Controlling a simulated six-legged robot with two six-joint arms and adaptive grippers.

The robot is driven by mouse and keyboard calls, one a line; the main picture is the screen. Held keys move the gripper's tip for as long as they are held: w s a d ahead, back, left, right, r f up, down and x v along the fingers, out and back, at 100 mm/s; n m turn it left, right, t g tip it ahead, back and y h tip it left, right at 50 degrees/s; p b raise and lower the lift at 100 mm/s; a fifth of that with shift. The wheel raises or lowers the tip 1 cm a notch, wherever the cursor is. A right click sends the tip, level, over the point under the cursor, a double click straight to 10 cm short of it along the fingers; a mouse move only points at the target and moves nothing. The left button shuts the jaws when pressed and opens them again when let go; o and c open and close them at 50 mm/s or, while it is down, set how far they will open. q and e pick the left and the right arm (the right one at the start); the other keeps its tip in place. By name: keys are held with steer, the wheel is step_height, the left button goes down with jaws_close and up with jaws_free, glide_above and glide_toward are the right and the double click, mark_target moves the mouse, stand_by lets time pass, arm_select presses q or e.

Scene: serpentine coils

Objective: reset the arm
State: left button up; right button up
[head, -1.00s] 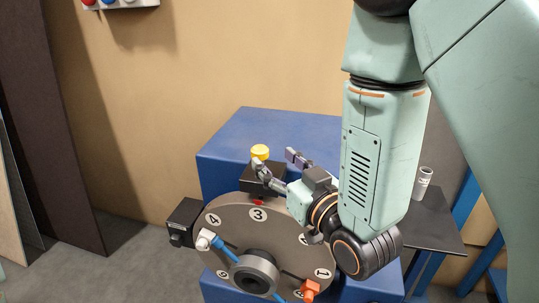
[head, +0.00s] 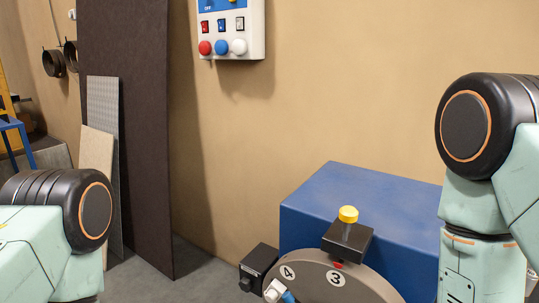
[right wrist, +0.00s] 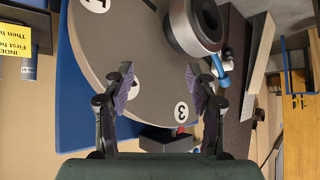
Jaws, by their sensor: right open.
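My right gripper (right wrist: 168,80) is open and empty in the right wrist view. Its two fingers are spread in front of the grey numbered disc (right wrist: 150,60), which shows a 3 near the right finger. I cannot tell whether they touch it. In the head view only my right arm (head: 470,210) shows, at the right edge; its gripper is out of frame. My left arm (head: 40,240) shows at the lower left, its gripper out of view. The disc (head: 320,275) is cut off by the bottom edge. A yellow button (head: 348,214) sits on a black box (head: 346,240) behind it.
A blue cabinet (head: 350,195) stands behind the disc. A control panel (head: 232,30) with red, blue and white buttons hangs on the tan wall. Dark panels (head: 125,130) lean at the left. A yellow sign (right wrist: 15,40) shows in the right wrist view.

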steer(key=s+d+f+g, duration=0.1)
steer(key=s+f+g, duration=0.2)
steer(key=s+f, duration=0.35)
steer(key=s+f+m+g+h, duration=0.1)
steer(key=s+f+g, duration=0.25)
steer(key=s, duration=0.55)
steer(key=s+d+f+g, duration=0.1)
steer(key=s+f+g, duration=0.25)
steer(key=s, duration=0.45)
step_height(320, 180, down, 16)
steer(key=w+b, duration=0.1)
steer(key=b, duration=1.5)
steer(key=shift+r, duration=0.1)
steer(key=shift+c, duration=0.3)
